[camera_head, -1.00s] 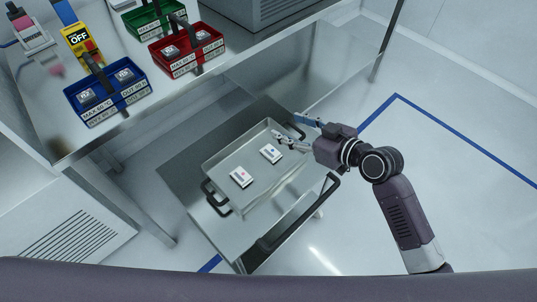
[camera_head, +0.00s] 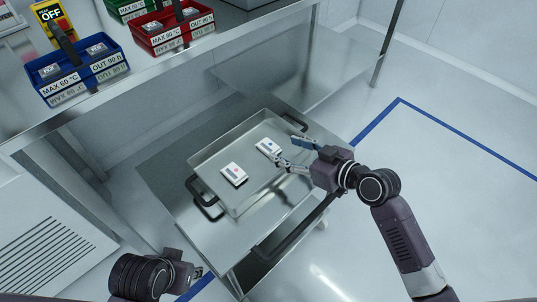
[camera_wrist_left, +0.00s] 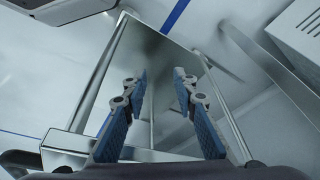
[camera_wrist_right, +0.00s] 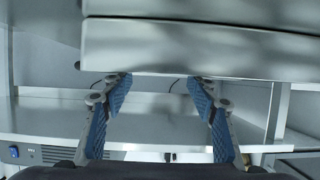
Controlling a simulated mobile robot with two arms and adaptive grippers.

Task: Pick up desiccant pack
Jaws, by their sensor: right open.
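Two small white packs lie flat in a shallow metal tray (camera_head: 222,146). One pack (camera_head: 234,174) has a pink mark, the other pack (camera_head: 268,147) a blue mark. My right gripper (camera_head: 287,151) is open and empty at the tray's right side, its fingers pointing left, close to the blue-marked pack. The right wrist view shows its fingers (camera_wrist_right: 160,82) apart, with no pack visible between them. My left gripper (camera_head: 197,272) is low at the front left, mostly hidden behind its wrist. Its fingers (camera_wrist_left: 161,73) are apart and empty in the left wrist view.
The tray has black handles and stands on a metal cart (camera_head: 165,165) with a black push bar (camera_head: 290,232). A metal bench behind holds a blue bin (camera_head: 85,72), a red bin (camera_head: 172,33) and a green bin (camera_head: 130,8). Open floor lies to the right.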

